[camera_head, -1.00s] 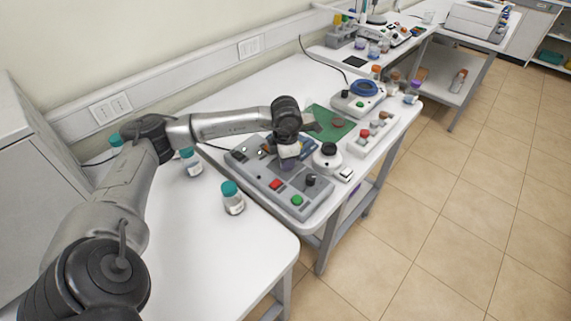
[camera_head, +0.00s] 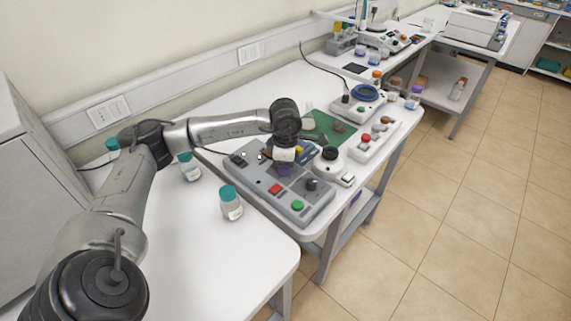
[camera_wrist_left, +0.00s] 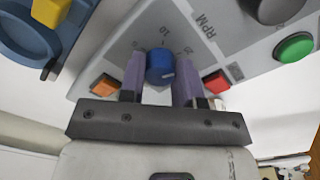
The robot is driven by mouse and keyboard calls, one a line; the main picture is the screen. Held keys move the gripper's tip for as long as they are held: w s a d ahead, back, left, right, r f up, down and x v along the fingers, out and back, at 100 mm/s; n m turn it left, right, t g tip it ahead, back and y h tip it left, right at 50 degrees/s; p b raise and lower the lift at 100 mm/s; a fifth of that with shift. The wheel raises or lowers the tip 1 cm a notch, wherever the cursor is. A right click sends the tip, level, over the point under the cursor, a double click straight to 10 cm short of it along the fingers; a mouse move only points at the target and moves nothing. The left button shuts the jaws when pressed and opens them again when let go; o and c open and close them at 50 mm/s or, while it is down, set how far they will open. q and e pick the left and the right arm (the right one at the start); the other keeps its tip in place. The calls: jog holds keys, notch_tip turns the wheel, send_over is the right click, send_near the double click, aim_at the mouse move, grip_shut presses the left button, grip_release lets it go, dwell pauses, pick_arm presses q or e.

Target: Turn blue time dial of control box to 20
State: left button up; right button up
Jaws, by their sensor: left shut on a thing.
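The grey control box (camera_head: 322,203) lies on the white table, with a red button, a green button and a black knob on it. My left gripper (camera_head: 284,172) reaches down over its middle and hides the blue dial in the head view. In the left wrist view the blue time dial (camera_wrist_left: 160,67) sits between the two purple fingers of my left gripper (camera_wrist_left: 161,76), which is shut on it. The reading of the dial's pointer cannot be made out. My right gripper is in no view.
A bottle with a teal cap (camera_head: 231,204) stands left of the box, and another (camera_head: 189,167) stands behind it. A green mat (camera_head: 322,127) and a white device with a black knob (camera_head: 330,160) lie beyond the box. The table's front left is clear.

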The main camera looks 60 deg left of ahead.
pick_arm(q)
jog(key=shift+r, duration=0.1)
jog(key=o, duration=0.9)
jog(key=r, duration=1.3)
jog(key=shift+s+d+r, duration=0.1)
jog(key=shift+d+r, duration=0.1)
jog(key=shift+r, duration=0.15)
